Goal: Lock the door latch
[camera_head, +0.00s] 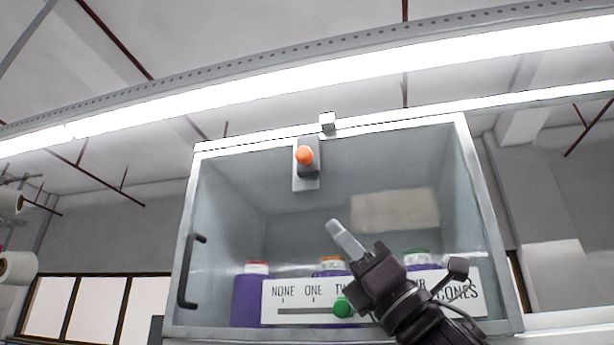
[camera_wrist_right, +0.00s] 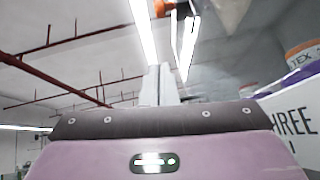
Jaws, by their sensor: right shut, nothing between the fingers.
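The door latch (camera_head: 307,170) is a grey plate with an orange knob (camera_head: 304,155), near the top middle of the cabinet front. A small pale block (camera_head: 327,122) sits above it on the top edge. The clear door (camera_head: 240,210) has a black handle (camera_head: 188,272) at its left; I cannot tell if it is fully closed. My right gripper (camera_head: 345,238) is shut and empty, below and right of the latch, apart from it. In the right wrist view its fingers (camera_wrist_right: 158,85) point up, with the orange knob (camera_wrist_right: 161,8) at the top edge. My left gripper is out of view.
My right forearm covers part of the strip. A bright lamp bar (camera_head: 300,80) runs above the cabinet. The space around the latch is clear.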

